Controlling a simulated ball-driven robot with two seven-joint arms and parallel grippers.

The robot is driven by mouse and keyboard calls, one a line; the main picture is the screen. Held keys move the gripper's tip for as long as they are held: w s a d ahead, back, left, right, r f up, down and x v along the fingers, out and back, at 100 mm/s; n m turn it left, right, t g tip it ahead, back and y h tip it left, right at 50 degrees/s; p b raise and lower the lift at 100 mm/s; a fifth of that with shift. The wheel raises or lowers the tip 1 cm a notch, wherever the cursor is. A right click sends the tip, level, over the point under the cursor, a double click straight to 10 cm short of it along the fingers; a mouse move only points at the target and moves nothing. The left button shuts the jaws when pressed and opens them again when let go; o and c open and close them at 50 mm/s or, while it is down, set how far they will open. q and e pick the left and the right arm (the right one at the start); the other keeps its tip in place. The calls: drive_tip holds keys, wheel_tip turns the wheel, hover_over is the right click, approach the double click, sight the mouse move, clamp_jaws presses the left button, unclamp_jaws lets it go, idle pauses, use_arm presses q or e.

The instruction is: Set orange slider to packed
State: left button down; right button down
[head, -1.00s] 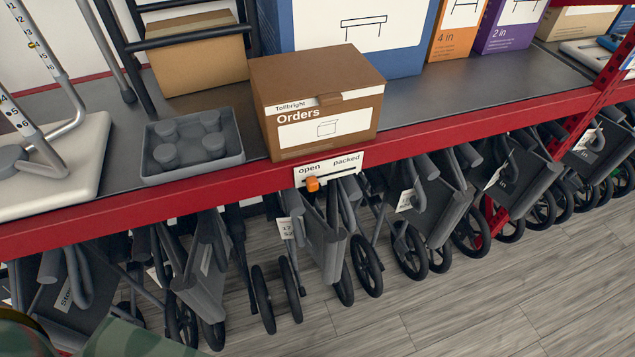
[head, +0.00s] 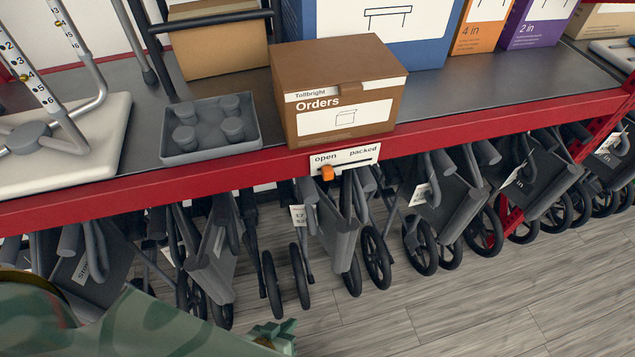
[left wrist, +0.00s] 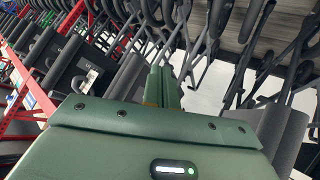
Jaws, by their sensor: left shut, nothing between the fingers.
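The orange slider (head: 327,173) sits at the left end of its slot, under the word "open", on a white label plate (head: 345,158) fixed to the red shelf edge. The word "packed" is at the plate's right end. A brown Orders box (head: 335,85) stands on the shelf just above the plate. My left gripper (head: 285,328) is low at the bottom of the head view, below and left of the slider and apart from it. It is shut and empty; its green fingers also show in the left wrist view (left wrist: 163,85). My right gripper is not in view.
A red-edged shelf (head: 480,128) runs across the view. A grey tray (head: 210,138) with round cups stands left of the box. Folded scooters with dark wheels (head: 377,258) hang or stand in a row below the shelf. The wooden floor (head: 480,300) is open in front.

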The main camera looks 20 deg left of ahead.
sight(328, 173)
use_arm(q)
drive_tip(key=w+d+r+n+t+y, duration=0.1)
drive_tip(key=w+r+n+t, duration=0.25)
drive_tip(key=r, duration=0.35)
drive_tip(key=w+d+r+n+t, duration=0.2)
drive_tip(key=w+r, duration=0.3)
drive_tip(key=r, duration=0.1)
drive_tip(key=w+a+r+n+t+y, duration=0.1)
drive_tip(key=w+a+r+n+y, duration=0.1)
drive_tip(key=r+n+y, duration=0.6)
wheel_tip(328, 173, up, 10)
drive_tip(key=a+n, duration=0.1)
drive_tip(key=n, duration=0.5)
drive_tip(key=shift+w+a+f+n+t, duration=0.2)
drive_tip(key=shift+w+f+n+t, duration=0.05)
drive_tip(key=shift+w+n+t, duration=0.1)
drive_tip(key=shift+w, duration=0.1)
drive_tip(key=x, duration=1)
drive_tip(key=shift+w+d, duration=0.1)
drive_tip(key=shift+w, duration=0.05)
drive_tip(key=shift+w+d, duration=0.3)
drive_tip(key=shift+d, duration=0.25)
drive_tip(key=shift+w+d, duration=0.3)
drive_tip(key=shift+d, duration=0.25)
drive_tip(key=shift+w+d, duration=0.3)
drive_tip(key=shift+d, duration=0.2)
drive_tip(key=shift+d, duration=0.1)
